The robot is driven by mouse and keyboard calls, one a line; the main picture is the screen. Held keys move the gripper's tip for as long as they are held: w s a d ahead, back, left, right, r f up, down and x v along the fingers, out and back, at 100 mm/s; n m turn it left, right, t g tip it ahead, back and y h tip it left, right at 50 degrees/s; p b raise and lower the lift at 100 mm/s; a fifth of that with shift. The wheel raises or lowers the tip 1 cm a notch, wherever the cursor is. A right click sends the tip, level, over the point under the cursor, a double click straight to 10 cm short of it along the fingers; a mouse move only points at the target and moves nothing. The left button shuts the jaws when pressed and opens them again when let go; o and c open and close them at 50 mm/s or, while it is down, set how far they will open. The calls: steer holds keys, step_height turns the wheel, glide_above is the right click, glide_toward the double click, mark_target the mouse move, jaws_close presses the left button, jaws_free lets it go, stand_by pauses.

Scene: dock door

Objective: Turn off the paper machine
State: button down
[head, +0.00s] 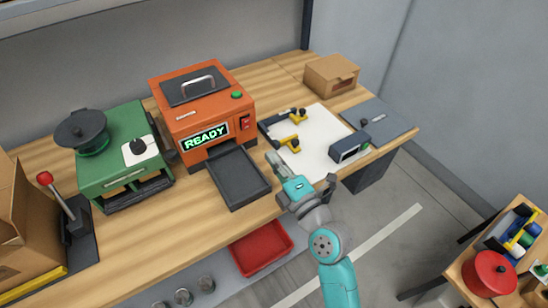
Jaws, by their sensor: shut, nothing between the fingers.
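An orange machine (190,120), which seems to be the paper machine, stands on the wooden bench. Its front display (205,135) glows green and reads READY. A red switch (246,122) is on its front, right of the display. A green button (237,95) is on its top right corner, and a dark lid with a metal handle covers the top. A dark tray (238,178) extends from its front. My gripper (272,158) is shut and empty, to the right of the tray and in front of the machine, apart from the switch.
A green machine (122,150) stands left. A red-knobbed lever (58,205) is farther left. A white sheet (315,140) with yellow-black clamps lies right of my gripper, with a small dark device (350,147). A cardboard box (331,75) sits behind. A red bin (262,249) is below the bench.

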mark_target(246, 121)
steer(key=x, duration=1.1)
steer(key=shift+a+r, duration=0.1)
steer(key=shift+w+a+r, duration=0.1)
steer(key=shift+w+a, duration=0.05)
steer(key=shift+w, duration=0.1)
steer(key=shift+s, duration=0.1)
